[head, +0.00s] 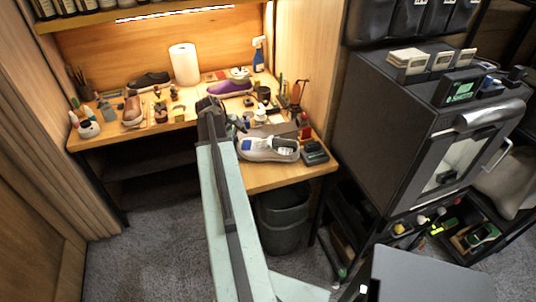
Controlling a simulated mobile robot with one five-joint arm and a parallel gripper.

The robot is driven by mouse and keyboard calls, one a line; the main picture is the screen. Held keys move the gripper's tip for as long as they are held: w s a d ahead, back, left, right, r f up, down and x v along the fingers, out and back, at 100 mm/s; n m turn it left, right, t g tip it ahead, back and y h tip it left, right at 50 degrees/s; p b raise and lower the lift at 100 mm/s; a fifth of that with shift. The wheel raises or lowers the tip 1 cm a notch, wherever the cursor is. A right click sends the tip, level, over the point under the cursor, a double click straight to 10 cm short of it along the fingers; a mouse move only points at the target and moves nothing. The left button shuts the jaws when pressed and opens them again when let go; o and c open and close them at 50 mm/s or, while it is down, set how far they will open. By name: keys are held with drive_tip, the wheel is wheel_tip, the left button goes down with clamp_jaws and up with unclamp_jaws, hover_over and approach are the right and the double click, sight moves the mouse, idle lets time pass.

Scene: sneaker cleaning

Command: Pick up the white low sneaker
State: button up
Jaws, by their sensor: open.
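The white low sneaker (268,149) lies on the wooden workbench (265,179), near its front edge on the right side. Its opening faces up, and something blue shows inside it at the left end. My arm reaches up from the bottom of the head view, and my gripper (209,105) is at its far end, dark and small, above the bench. It is up and to the left of the white sneaker in the picture. My gripper is open. I see nothing held in it, though its fingers are hard to make out.
A black device (314,153) sits just right of the sneaker, and a red bottle (304,127) stands behind that. A purple shoe (231,88), a brown shoe (133,109) and a paper roll (185,64) are farther back. A bin (283,222) stands below. A dark cabinet (390,140) is right.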

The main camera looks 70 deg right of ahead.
sight(260, 147)
drive_tip(key=shift+g, duration=0.4)
drive_tip(key=s+d, duration=0.1)
drive_tip(key=s, duration=0.1)
drive_tip(key=s+d, duration=0.3)
drive_tip(key=s, duration=0.1)
drive_tip(key=shift+s+d, duration=0.3)
drive_tip(key=b+x, duration=0.7)
drive_tip(key=x, duration=0.1)
drive_tip(key=shift+w+a+f, duration=0.15)
drive_tip(key=shift+w+f, duration=0.05)
drive_tip(key=shift+w, duration=0.15)
drive_tip(key=shift+r, duration=0.2)
drive_tip(key=c, duration=1.7)
